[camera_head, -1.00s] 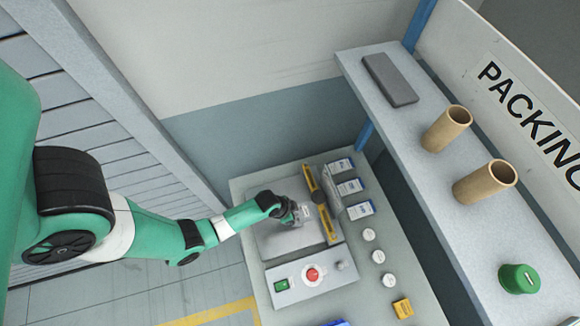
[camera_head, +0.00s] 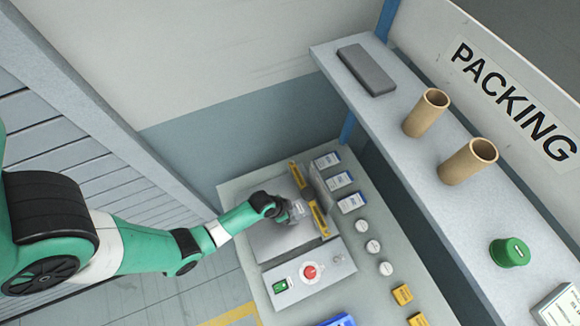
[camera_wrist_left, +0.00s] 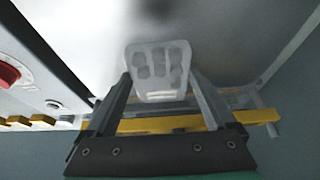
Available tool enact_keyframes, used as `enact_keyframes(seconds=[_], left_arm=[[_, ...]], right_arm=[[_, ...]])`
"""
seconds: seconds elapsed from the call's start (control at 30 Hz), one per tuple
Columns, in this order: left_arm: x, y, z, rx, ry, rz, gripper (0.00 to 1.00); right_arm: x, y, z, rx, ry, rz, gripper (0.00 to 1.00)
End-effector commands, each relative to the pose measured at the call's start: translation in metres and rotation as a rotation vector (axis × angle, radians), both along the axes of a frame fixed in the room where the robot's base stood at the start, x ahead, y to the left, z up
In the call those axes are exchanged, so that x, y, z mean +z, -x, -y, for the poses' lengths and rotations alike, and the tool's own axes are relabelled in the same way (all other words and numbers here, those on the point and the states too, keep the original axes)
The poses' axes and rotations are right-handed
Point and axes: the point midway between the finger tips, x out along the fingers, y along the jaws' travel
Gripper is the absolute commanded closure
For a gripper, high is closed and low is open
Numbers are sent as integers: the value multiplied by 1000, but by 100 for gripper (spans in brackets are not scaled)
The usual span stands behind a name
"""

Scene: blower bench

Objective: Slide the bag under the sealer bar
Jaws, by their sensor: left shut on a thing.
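My left gripper (camera_head: 284,211) is shut on a clear plastic bag (camera_head: 298,211) above the grey plate of the sealer (camera_head: 270,241). The bag's far end is close to the yellow-marked sealer bar (camera_head: 319,219) and overlaps its middle in the head view. I cannot tell whether it is under the bar. The yellow bar (camera_wrist_left: 160,125) shows behind the fingers there. My right gripper is not in view.
The sealer's front panel has a red button (camera_head: 309,272) and a green switch (camera_head: 280,286). Blue-and-white boxes (camera_head: 340,180) stand behind the bar. White round pucks (camera_head: 373,247) and yellow blocks (camera_head: 402,294) lie to the right. A shelf (camera_head: 400,150) overhangs the bench's right side.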

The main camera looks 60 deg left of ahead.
Motion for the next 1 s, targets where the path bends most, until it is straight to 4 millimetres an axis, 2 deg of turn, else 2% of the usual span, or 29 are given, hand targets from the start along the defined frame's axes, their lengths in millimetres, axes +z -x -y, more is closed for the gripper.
enact_keyframes(seconds=[0.03, 0.07, 0.37, 0.53, 0.8, 1.0], left_arm=[[0, 0, 0, 0, 0, 1, 5], [0, 0, 0, 0, 0, 1, 0], [5, 1, 0, 0, 0, 0, 0], [34, 11, 0, 2, 1, 0, 0], [90, 34, -1, 2, 1, 0, 0], [108, 43, -1, 0, 0, 0, 0]], right_arm=[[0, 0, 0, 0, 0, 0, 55], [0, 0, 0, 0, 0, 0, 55], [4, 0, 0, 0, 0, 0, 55], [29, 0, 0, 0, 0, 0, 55], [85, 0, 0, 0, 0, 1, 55], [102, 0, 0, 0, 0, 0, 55]])
